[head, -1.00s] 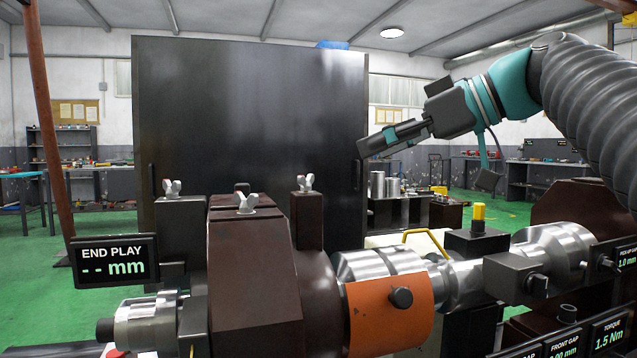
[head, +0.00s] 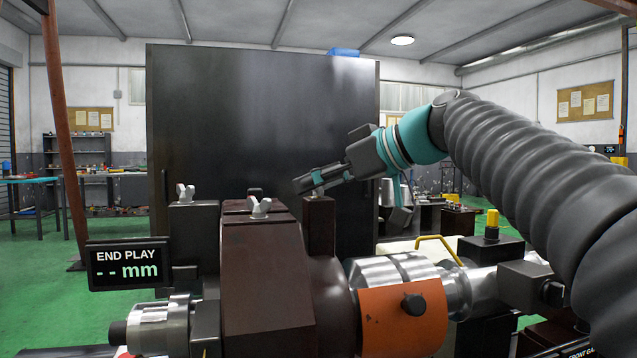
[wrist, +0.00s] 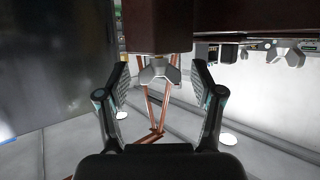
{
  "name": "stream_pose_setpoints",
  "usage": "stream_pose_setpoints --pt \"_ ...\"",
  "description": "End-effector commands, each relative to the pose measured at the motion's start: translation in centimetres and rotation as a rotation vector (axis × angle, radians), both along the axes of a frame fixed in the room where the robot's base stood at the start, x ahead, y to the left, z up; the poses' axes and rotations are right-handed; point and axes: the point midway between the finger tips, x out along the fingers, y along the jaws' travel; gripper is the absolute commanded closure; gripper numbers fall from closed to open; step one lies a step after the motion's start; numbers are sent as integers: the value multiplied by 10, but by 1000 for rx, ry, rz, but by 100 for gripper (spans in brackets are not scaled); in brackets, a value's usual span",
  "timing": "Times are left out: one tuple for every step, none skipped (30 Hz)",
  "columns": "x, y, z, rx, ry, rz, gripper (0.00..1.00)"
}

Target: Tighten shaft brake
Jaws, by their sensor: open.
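My gripper (head: 301,184) is open, with its fingertips at the top of a dark red post (head: 319,228) in the head view. In the wrist view, the open fingers (wrist: 160,68) stand on either side of a silver wing nut (wrist: 160,73) on the dark red post's end (wrist: 157,25). A gap shows on both sides of the nut. Other wing nuts stand on the red housing (head: 260,208) and the grey block (head: 185,193). No label marks the shaft brake.
The steel shaft (head: 390,269) carries an orange cover (head: 380,325) with a black knob (head: 414,304). An END PLAY display (head: 128,263) reads "-- mm". A tall dark cabinet (head: 230,110) stands behind. A yellow handle (head: 440,246) rises behind the shaft. Air above the fixture is free.

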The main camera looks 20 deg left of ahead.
Motion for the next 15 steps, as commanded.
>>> stream_pose_setpoints --pt "0 2 -1 0 0 1 33" --pt "0 3 -1 0 0 1 33" --pt "1 3 -1 0 0 0 33" --pt "1 3 -1 0 0 0 33" --pt "1 3 -1 0 0 0 33" --pt "1 3 -1 0 0 0 33" --pt "1 3 -1 0 0 0 33" --pt "1 3 -1 0 0 0 33" --pt "1 3 -1 0 0 0 33" --pt "1 3 -1 0 0 0 36" --pt "1 3 -1 0 0 0 43" --pt "1 3 -1 0 0 -1 53" --pt "1 3 -1 0 0 -1 61" --pt "1 3 -1 0 0 -1 68" --pt "1 3 -1 0 0 -1 78"
